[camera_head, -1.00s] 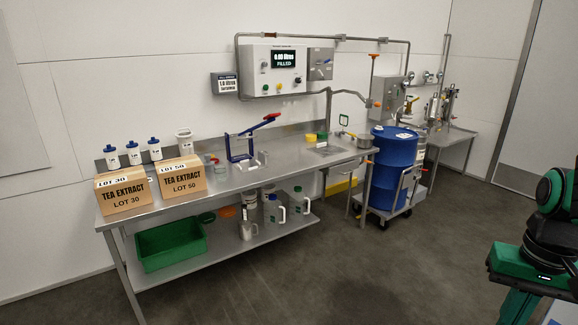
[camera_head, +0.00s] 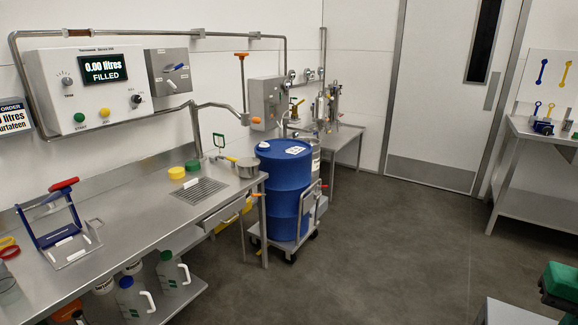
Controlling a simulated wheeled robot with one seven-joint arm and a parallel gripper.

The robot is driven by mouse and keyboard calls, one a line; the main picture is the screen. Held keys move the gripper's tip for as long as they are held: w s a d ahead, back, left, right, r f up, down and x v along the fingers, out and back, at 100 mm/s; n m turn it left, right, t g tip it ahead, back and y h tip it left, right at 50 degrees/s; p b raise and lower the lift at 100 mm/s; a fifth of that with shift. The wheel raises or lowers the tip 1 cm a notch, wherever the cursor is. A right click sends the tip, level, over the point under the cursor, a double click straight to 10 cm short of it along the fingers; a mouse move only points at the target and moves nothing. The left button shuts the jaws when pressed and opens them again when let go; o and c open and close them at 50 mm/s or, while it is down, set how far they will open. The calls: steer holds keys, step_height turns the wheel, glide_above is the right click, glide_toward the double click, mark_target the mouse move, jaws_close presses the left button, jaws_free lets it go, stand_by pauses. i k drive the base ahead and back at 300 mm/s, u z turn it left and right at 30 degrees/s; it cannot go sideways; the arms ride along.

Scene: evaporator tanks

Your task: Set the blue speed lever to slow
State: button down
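Another blue-handled device with a red grip, a lever press (camera_head: 58,225), stands on the steel bench at the left. My gripper is not in view; only green and black parts of my own body show at the lower right corner.
The white control panel (camera_head: 90,88) shows "0.00 litres FILLED". The steel bench (camera_head: 130,235) runs below the box. A blue drum (camera_head: 285,185) on a wheeled cart stands at the bench's right end. The floor (camera_head: 400,240) in the middle is clear.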

mark_target(181, 65)
steer(key=z, duration=0.05)
steer(key=i, duration=1.3)
steer(key=u, duration=0.55)
steer(key=i, duration=1.2)
steer(key=u, duration=1.15)
steer(key=i, duration=0.6)
steer(key=u, duration=0.3)
